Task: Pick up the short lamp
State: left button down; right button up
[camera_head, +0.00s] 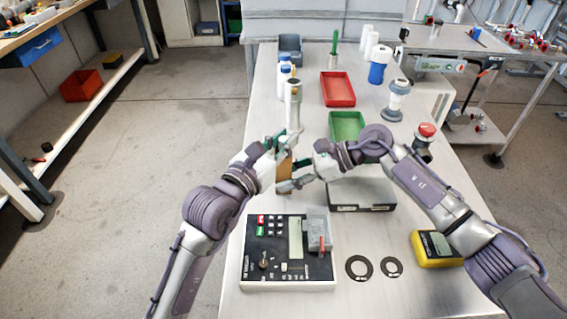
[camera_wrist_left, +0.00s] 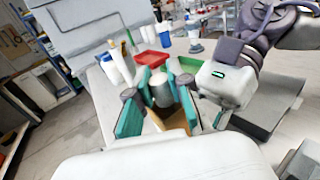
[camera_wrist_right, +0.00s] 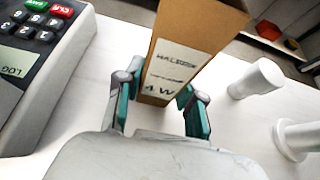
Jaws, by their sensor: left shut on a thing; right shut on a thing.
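A brown carton (camera_head: 284,172) with a white printed label shows close up in the right wrist view (camera_wrist_right: 182,70). My right gripper (camera_wrist_right: 160,98) is shut on its lower part, one finger on each side. My left gripper (camera_head: 284,145) is above the carton. In the left wrist view its teal fingers (camera_wrist_left: 158,108) are shut on a pale grey-white cylinder (camera_wrist_left: 161,92), which may be the short lamp. Brown carton sides show just below the cylinder. I cannot tell how much of the cylinder is inside the carton.
A control box (camera_head: 289,250) stands at the front, with black rings (camera_head: 359,268) and a yellow meter (camera_head: 437,248) to its right. Green (camera_head: 347,124) and red (camera_head: 338,89) trays, bottles and a tall white cylinder (camera_head: 293,105) stand farther back. The front-right tabletop is partly clear.

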pick_arm(q)
jog(key=shift+r, duration=0.1)
notch_tip(320, 180, up, 18)
dwell(0.5)
pick_arm(e)
jog(key=o, duration=0.9)
jog(key=v, duration=1.2)
